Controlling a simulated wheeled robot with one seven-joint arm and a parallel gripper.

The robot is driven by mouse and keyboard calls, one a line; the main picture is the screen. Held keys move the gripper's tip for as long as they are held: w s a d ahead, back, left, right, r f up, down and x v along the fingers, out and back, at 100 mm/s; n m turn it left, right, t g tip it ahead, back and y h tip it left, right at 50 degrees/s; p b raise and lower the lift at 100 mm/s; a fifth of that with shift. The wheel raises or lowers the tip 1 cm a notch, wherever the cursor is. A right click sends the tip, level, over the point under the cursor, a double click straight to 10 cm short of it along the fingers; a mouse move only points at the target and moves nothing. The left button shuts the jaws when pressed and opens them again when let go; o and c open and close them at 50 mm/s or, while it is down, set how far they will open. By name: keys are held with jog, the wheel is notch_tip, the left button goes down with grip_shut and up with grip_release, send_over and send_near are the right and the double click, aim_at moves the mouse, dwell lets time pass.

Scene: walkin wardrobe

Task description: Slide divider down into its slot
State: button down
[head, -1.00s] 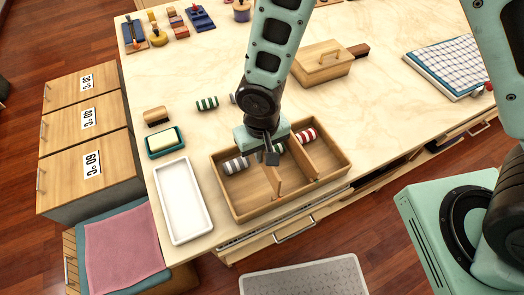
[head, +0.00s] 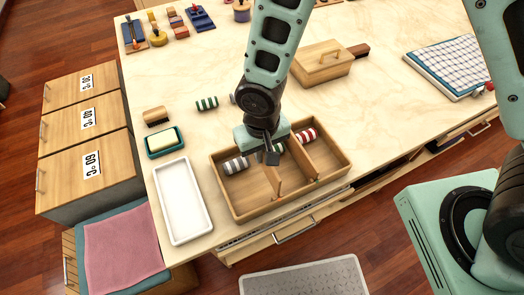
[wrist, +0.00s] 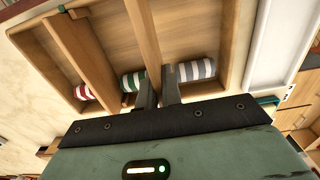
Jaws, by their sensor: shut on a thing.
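The open wooden drawer box (head: 232,203) stands near the table's front edge. My gripper (head: 270,158) is over its middle, shut on the near-vertical wooden divider (head: 275,182). In the wrist view, my gripper (wrist: 158,94) has its fingers on either side of the divider's end (wrist: 143,35). I cannot tell how deep the divider sits in its slot. A second divider (head: 298,160) stands to the right in the box. A grey striped roll (head: 236,165) lies left of the held divider, a green striped roll (wrist: 132,81) between the dividers, and a red striped roll (head: 306,136) at right.
A white tray (head: 183,200) and a soap dish (head: 165,142) stand left of the box. Another green striped roll (head: 206,103) and a brush (head: 156,115) lie behind.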

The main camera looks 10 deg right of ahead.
jog(key=shift+f+b, duration=2.25)
jog(key=shift+f, duration=0.4)
jog(key=c, duration=1.5)
grip_release()
notch_tip(320, 180, up, 18)
jog(key=shift+f, duration=0.25)
